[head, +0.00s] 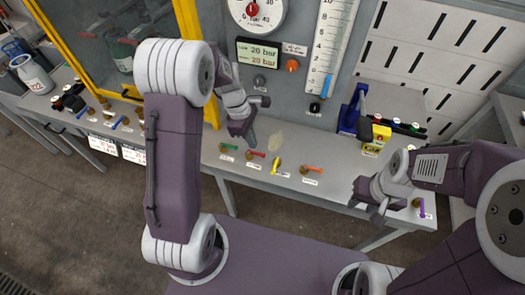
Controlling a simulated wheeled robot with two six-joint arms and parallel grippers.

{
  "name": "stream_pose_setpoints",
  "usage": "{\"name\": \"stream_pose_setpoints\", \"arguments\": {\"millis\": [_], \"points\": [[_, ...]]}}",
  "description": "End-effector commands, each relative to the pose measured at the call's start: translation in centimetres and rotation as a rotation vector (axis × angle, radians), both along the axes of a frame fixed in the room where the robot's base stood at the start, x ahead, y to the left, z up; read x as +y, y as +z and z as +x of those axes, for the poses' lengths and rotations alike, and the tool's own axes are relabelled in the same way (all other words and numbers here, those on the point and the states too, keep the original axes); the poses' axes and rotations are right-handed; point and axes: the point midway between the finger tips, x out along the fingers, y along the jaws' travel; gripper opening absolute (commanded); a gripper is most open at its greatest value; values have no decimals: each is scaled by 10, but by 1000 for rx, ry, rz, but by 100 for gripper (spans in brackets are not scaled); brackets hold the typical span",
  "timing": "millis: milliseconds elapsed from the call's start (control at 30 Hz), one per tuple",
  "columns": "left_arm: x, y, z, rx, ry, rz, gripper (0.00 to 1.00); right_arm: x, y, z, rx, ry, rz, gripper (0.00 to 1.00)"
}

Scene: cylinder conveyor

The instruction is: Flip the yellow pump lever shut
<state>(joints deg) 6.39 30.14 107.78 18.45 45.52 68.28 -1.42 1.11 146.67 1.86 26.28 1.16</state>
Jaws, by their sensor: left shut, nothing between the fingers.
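The yellow lever (276,164) stands in a row of coloured levers near the front edge of the grey bench. Its handle runs up and down in the picture, while the green, red and orange handles beside it lie roughly sideways. My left gripper (246,128) is shut and empty, above the bench, up and to the left of the yellow lever and apart from it. My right gripper (374,206) is off to the right by the bench's front edge, far from the lever; its finger gap is unclear.
A green lever (229,147), a red lever (256,154) and an orange lever (313,169) flank the yellow one. A round gauge (256,12) and a display reading 20 bar (259,53) are on the panel behind. A blue device (352,112) stands right. A yellow-framed cabinet is left.

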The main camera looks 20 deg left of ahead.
Motion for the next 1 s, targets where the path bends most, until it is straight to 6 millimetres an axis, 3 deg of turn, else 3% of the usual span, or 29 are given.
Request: {"name": "stream_pose_setpoints", "arguments": {"millis": [400, 700, 1000], "points": [[-20, -89, -3, 5, 0, 0, 0, 0, -14, 0, 0, 0, 0, 36], [-56, -94, -3, 0, -2, 2, 0, 0, -10, 0, 0, 0, 0, 36], [-59, -95, -3, 0, 1, 1, 0, 0, -10, 0, 0, 0, 0, 36]]}}
